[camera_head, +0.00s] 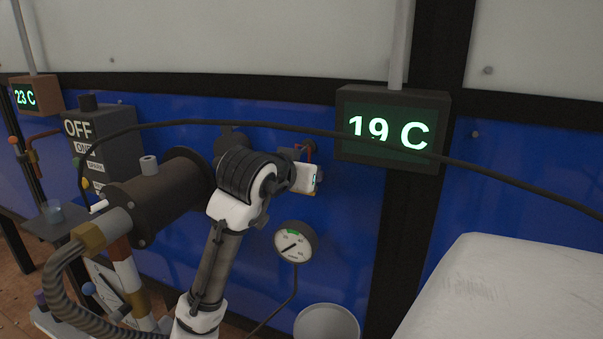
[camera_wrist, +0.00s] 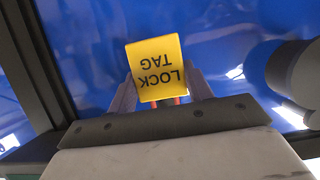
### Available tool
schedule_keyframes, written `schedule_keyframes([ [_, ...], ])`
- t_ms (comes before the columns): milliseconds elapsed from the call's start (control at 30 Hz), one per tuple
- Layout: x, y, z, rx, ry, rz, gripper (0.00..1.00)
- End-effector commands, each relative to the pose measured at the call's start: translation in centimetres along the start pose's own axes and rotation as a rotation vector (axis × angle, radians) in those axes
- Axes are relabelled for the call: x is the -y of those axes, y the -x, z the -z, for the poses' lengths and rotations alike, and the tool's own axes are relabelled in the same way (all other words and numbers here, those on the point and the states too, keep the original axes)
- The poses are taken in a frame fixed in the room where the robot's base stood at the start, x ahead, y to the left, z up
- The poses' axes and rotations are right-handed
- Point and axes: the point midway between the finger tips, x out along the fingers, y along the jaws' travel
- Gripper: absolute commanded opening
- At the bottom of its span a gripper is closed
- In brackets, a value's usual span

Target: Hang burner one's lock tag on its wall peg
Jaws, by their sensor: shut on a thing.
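The yellow lock tag (camera_wrist: 155,62) shows in the wrist view with its lettering upside down. It sits between the two fingers of my gripper (camera_wrist: 162,92), which is shut on it. Bits of red show below the tag's lower edge. In the head view my gripper (camera_head: 304,168) is up close to the blue wall, left of and below the 19 C display. A small red loop (camera_head: 310,149) shows just above it; I cannot tell whether it belongs to the tag. The tag is mostly hidden there, and I cannot make out the wall peg in either view.
The 19 C display (camera_head: 394,131) hangs right of my gripper. A dark cable (camera_head: 480,171) crosses in front of it. A round gauge (camera_head: 296,242) is below. The dark burner (camera_head: 160,200) stands left, by the OFF box (camera_head: 104,140). A white block (camera_head: 500,290) fills the lower right.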

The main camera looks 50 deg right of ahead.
Motion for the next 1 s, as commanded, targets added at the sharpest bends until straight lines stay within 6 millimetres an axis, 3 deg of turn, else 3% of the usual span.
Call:
schedule_keyframes([
  [67,0.0,0.0,0.0,0.000,0.000,0.000,0.28],
  [100,0.0,0.0,0.0,0.000,0.000,0.000,0.53],
  [300,0.0,0.0,0.0,0.000,0.000,0.000,0.76],
  [667,0.0,0.7,0.0,-0.002,0.000,0.000,0.76],
  [767,0.1,2.2,-0.1,-0.004,0.000,0.002,0.76],
  [1000,0.1,7.7,-0.1,-0.005,-0.002,0.003,0.76],
])
